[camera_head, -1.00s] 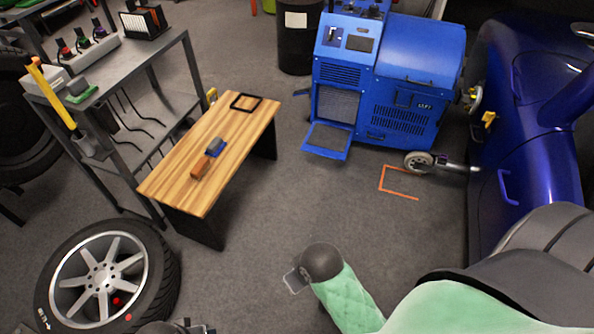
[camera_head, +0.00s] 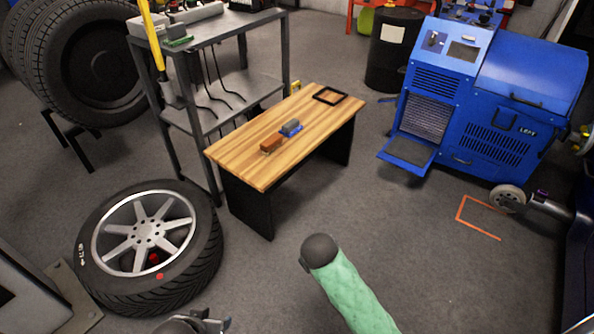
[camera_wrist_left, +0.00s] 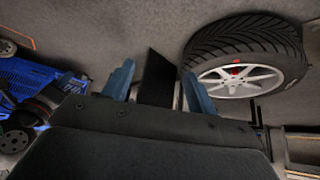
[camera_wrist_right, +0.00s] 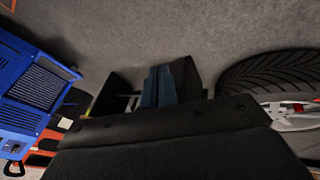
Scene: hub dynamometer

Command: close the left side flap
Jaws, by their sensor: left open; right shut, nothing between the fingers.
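The blue machine (camera_head: 480,105), marked LEFT on its side, stands at the upper right of the head view. Its side flap (camera_head: 407,156) hangs open at the lower left of the machine, jutting out below a grille. My left gripper (camera_head: 208,322) shows only partly at the bottom edge of the head view. In the left wrist view its two fingers (camera_wrist_left: 160,88) are apart and empty. My right arm rises from the bottom, its gripper mostly hidden behind the dark wrist. In the right wrist view its fingers (camera_wrist_right: 160,88) are together and empty. Both grippers are far from the flap.
A wooden bench (camera_head: 240,150) with a black frame (camera_head: 330,95) and small blocks stands between me and the machine's left side. A large wheel (camera_head: 150,245) lies at lower left. A caster (camera_head: 508,198) and orange floor mark (camera_head: 462,212) are at right. Open floor lies before the flap.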

